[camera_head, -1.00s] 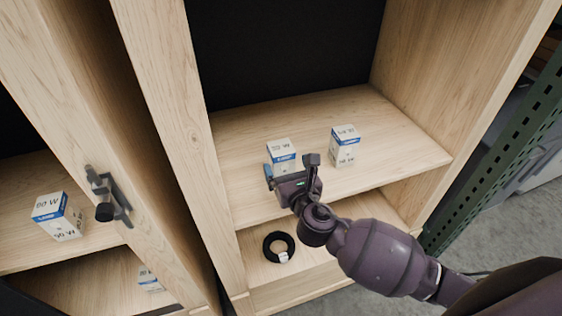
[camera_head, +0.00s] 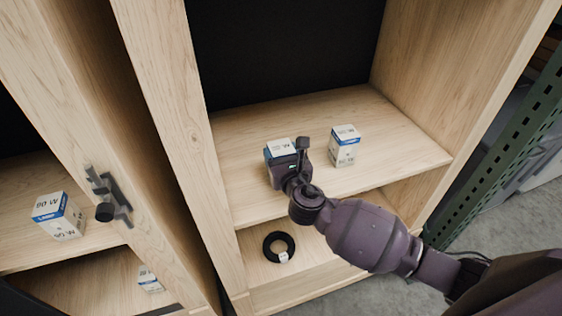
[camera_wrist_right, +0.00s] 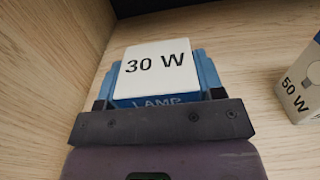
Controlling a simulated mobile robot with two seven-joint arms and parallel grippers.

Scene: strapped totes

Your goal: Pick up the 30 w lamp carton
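The 30 W lamp carton (camera_head: 281,148), white with a blue band, stands on the upper shelf of the right-hand cabinet bay. In the right wrist view its top (camera_wrist_right: 156,65) reads "30 W", with "LAMP" on the blue band. My right gripper (camera_head: 285,158) is at the carton, one finger on each side. Its blue pads (camera_wrist_right: 208,75) lie against the carton's sides with no clear gap, so it looks shut on it. The carton still appears to rest on the shelf; its lower part is hidden by the gripper. My left gripper is not in view.
A similar carton (camera_head: 344,146) stands to the right on the same shelf; its side reads "50 W" in the wrist view (camera_wrist_right: 300,88). A black ring (camera_head: 279,247) lies on the shelf below. Another carton (camera_head: 59,216) stands in the left bay, beyond an upright with a dark handle (camera_head: 108,197).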

